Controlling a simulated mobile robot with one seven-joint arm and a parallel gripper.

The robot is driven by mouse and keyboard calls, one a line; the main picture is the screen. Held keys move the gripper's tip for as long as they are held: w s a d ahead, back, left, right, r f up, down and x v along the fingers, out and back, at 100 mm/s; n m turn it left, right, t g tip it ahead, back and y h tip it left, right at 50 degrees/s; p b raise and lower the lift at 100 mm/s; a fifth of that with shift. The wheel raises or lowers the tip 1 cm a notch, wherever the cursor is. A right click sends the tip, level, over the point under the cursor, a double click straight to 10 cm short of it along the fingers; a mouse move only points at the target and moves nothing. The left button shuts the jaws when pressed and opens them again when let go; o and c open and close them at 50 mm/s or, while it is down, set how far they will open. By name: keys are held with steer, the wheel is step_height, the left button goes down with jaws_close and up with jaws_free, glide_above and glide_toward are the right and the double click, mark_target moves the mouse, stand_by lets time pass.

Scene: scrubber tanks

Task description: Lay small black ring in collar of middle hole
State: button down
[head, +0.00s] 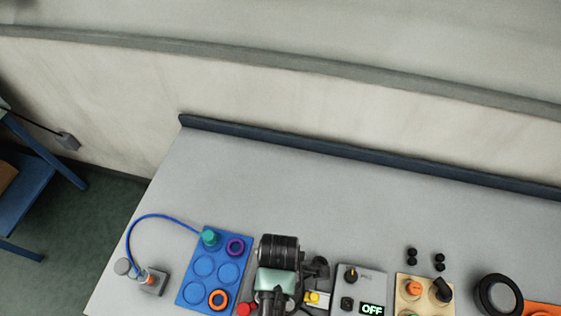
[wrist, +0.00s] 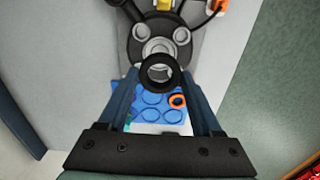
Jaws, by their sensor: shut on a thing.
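In the wrist view, my gripper (wrist: 158,76) is shut on the small black ring (wrist: 158,83), which sits between the fingertips with its opening facing the camera. Just beyond the ring is a dark fixture with pale round fittings. The middle one (wrist: 157,46) lies directly behind the ring and is partly covered by it. One fitting is to its left (wrist: 141,31) and one to its right (wrist: 181,36). I cannot tell whether the ring touches the middle fitting. In the head view my own arm hides the ring and most of the fixture.
The back of the table is clear.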

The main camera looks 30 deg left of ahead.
steer(key=f+b, duration=0.5)
steer(key=shift+s+a, duration=0.1)
steer(key=shift+a, duration=0.1)
steer(key=shift+f+b, duration=0.3)
steer(key=shift+f, duration=0.2)
steer(key=shift+f, duration=0.35)
stand_by(0.6)
steer(key=shift+f, duration=0.35)
steer(key=shift+f, duration=0.75)
stand_by(1.2)
jaws_free()
stand_by(0.6)
